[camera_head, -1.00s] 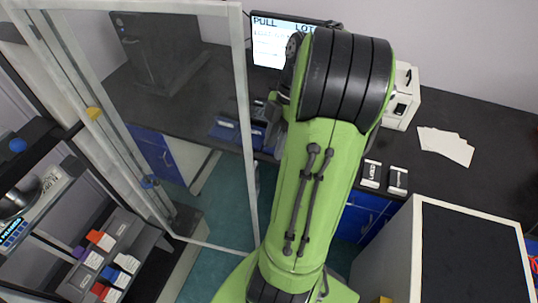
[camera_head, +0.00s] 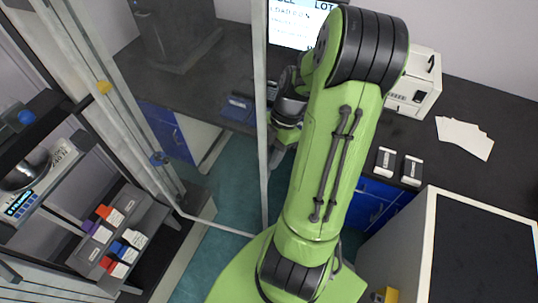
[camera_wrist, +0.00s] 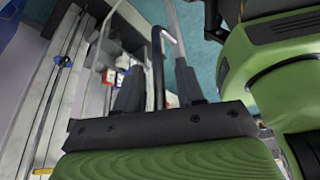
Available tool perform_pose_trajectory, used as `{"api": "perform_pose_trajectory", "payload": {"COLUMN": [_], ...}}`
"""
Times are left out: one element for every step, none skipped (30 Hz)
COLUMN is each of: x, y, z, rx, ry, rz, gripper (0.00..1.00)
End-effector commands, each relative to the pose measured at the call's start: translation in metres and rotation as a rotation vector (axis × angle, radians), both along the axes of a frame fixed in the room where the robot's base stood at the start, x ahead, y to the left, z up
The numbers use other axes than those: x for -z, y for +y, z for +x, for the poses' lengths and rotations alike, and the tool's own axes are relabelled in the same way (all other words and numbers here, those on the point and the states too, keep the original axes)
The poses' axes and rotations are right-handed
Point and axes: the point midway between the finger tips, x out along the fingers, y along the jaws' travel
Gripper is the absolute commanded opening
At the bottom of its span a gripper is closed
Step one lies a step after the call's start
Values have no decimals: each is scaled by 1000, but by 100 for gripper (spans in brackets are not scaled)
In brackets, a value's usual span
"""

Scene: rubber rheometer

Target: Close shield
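The shield is a clear panel in a pale metal frame (camera_head: 263,110). It stands swung out from the machine at the left, so it is open. A dark bar handle (camera_wrist: 158,68) shows in the wrist view. My gripper (camera_wrist: 159,88) has its two dark fingers spread, one on each side of this bar, with gaps visible. I cannot tell how deep the bar sits between them. In the head view my wrist is beside the shield's right edge, and my fingertips are mostly hidden.
A rack of coloured boxes (camera_head: 112,240) and a balance (camera_head: 30,180) stand inside the machine at left. A dark bench (camera_head: 480,110) with a monitor (camera_head: 298,22) and a white device (camera_head: 413,85) runs behind. A white cabinet (camera_head: 425,240) is at right.

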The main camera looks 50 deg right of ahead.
Motion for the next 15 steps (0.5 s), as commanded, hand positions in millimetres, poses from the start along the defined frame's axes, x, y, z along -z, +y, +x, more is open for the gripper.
{"api": "perform_pose_trajectory", "payload": {"x": [2,3,4,4,3,3,3,3,3,3,3,3,3,3,3], "y": [1,2,2,2,2,2,2,1,1,1,1,1,1,1,1], "z": [0,0,0,0,0,0,0,0,0,0,0,0,0,0,0], "rx": [0,0,0,0,0,1,1,1,1,1,1,1,1,1,1], "ry": [1,1,1,1,1,1,1,1,1,0,0,0,0,0,0], "rz": [1,1,1,0,0,0,0,0,0,0,0,0,0,0,0], "gripper": [38,38,38,38,38,38,38,38,34,29,24,18,14,9,3]}}
